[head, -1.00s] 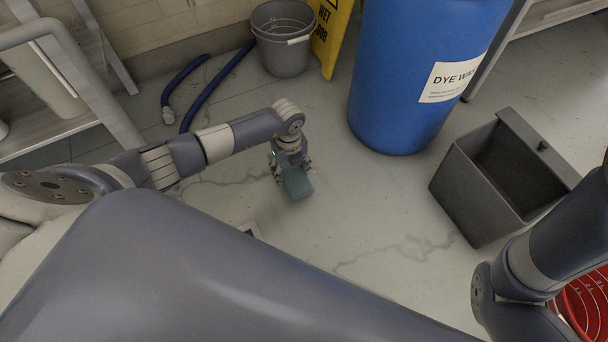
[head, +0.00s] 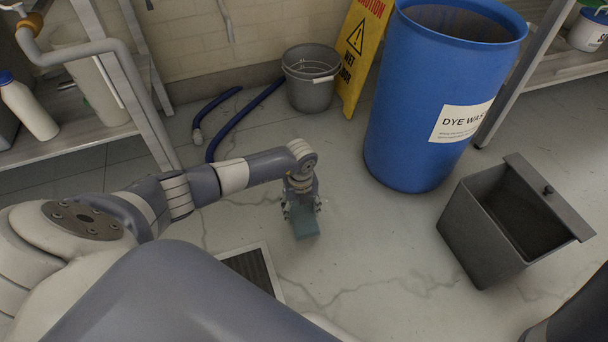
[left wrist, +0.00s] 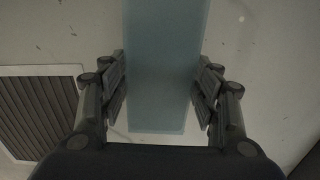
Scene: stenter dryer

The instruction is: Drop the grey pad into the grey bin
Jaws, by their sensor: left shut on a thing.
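The grey pad (head: 306,227), blue-green in tint, hangs from my left gripper (head: 302,207) in the middle of the head view, over the floor. In the left wrist view the pad (left wrist: 164,60) lies between the two fingers of my left gripper (left wrist: 163,82), which is shut on it. The grey bin (head: 475,238) stands on the floor to the right of the pad. It is a dark box, open at the top, with a raised edge and a knob at its right. The pad is well apart from it. My right gripper is out of view.
A blue dye waste drum (head: 420,120) stands behind, between the pad and bin. A grey bucket (head: 310,90), a yellow wet floor sign (head: 361,50) and a blue hose (head: 240,121) are at the back. A floor grate (head: 262,266) lies front left. Floor between pad and bin is clear.

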